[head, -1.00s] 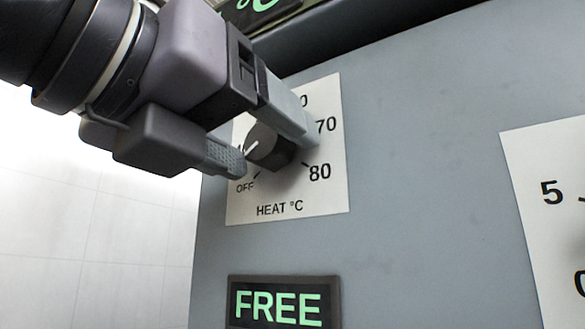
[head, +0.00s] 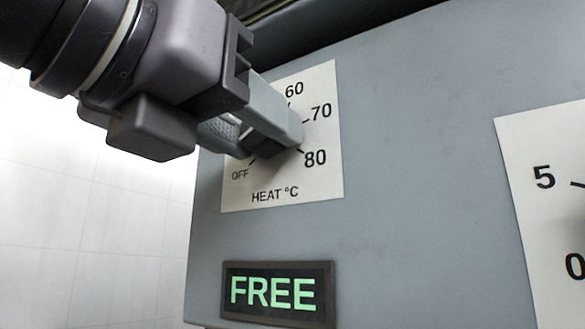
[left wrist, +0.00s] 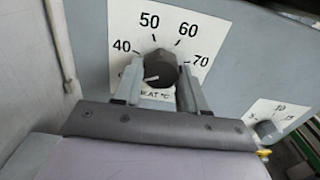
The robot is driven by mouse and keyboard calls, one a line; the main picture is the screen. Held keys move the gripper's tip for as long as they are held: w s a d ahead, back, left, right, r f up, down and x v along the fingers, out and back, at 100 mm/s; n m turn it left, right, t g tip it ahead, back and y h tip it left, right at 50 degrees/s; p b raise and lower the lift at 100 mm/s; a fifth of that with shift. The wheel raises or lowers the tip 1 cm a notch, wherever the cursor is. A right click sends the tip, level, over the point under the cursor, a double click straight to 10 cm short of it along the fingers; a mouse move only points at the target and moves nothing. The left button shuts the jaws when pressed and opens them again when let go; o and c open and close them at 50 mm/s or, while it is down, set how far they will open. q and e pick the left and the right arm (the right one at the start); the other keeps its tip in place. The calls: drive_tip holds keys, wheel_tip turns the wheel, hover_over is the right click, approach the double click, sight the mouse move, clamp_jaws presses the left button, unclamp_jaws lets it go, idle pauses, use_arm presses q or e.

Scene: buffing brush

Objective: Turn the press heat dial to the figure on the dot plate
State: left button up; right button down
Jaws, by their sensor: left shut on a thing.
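The heat dial is a dark round knob (left wrist: 163,68) with a white pointer line, on a white scale plate (head: 322,180) marked OFF, 60, 70, 80 and "HEAT °C". My left gripper (left wrist: 160,80) is shut on the knob, one finger on each side. In the head view the left gripper (head: 262,140) hides most of the knob and its pointer. My right gripper is not in view. I see no dot plate in these frames.
A lit "FREE" display (head: 275,293) sits below the heat plate on the grey panel (head: 415,200). A second white scale plate (head: 548,160) with 5 and 0 is at right; the left wrist view shows its knob (left wrist: 266,130). The panel between the plates is bare.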

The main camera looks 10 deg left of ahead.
use_arm(q)
drive_tip(key=m, duration=0.4)
drive_tip(key=shift+a, duration=0.1)
drive_tip(key=m, duration=0.5)
drive_tip(key=shift+r, duration=0.1)
drive_tip(key=shift+a+r+m+p, duration=0.1)
drive_tip(key=shift+m+p, duration=0.4)
drive_tip(key=shift+m, duration=1.75)
drive_tip(key=shift+r+m+p, duration=0.1)
drive_tip(key=shift+m+p, duration=0.4)
drive_tip(key=shift+m, duration=1.75)
drive_tip(key=shift+f, duration=0.1)
drive_tip(key=o, duration=1.1)
drive_tip(key=shift+c, duration=0.2)
